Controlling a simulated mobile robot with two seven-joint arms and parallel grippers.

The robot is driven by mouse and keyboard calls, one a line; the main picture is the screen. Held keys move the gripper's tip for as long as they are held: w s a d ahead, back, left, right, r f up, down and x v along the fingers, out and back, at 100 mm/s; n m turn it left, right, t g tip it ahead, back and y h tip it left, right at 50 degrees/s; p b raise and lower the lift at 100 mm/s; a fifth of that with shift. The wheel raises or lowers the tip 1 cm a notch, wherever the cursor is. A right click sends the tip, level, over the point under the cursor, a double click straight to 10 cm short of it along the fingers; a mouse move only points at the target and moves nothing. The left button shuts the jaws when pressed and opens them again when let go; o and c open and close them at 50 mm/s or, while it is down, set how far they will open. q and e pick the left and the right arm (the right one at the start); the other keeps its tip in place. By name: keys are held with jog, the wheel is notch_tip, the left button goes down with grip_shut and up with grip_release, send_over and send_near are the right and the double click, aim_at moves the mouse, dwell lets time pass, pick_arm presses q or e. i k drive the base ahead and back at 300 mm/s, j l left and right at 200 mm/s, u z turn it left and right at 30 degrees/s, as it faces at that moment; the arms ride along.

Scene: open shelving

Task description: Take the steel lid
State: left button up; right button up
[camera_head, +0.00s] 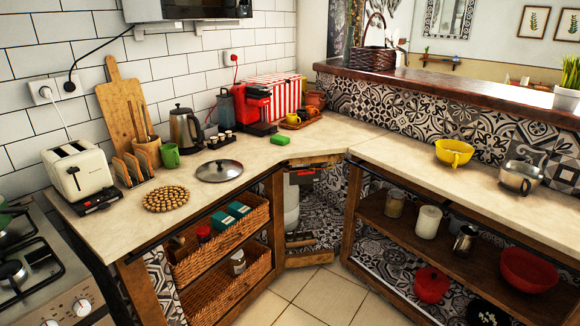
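The steel lid (219,171) lies flat on the beige countertop, with its dark knob facing up. It sits right of the round woven trivet and in front of the kettle, near the counter's front edge. Nothing covers it. Neither of my grippers shows in the head view.
A round trivet (166,198), a green mug (170,155), a kettle (186,130) and a tray of small cups (220,140) stand around the lid. A toaster (78,172) stands at left. Counter right of the lid is mostly clear.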

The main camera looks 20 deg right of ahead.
aim_at(216, 170)
jog(key=z, duration=0.15)
jog(key=i+l+u, duration=0.2)
jog(key=u, duration=0.25)
jog(key=i+l+u, duration=0.3)
jog(key=u, duration=0.2)
jog(key=i+l+u, duration=0.1)
jog(key=l, duration=0.25)
jog(key=i+l+u, duration=0.1)
jog(key=i+l, duration=0.15)
jog(key=i+l+u, duration=0.1)
jog(key=l, duration=0.35)
jog(key=i+l, duration=0.15)
jog(key=l, duration=0.25)
jog(key=i+l, duration=0.15)
jog(key=l, duration=0.25)
jog(key=i+l, duration=0.15)
jog(key=l, duration=0.25)
jog(key=i+l, duration=0.2)
jog(key=l, duration=0.15)
jog(key=i+l, duration=0.15)
jog(key=l, duration=0.25)
jog(key=u, duration=0.05)
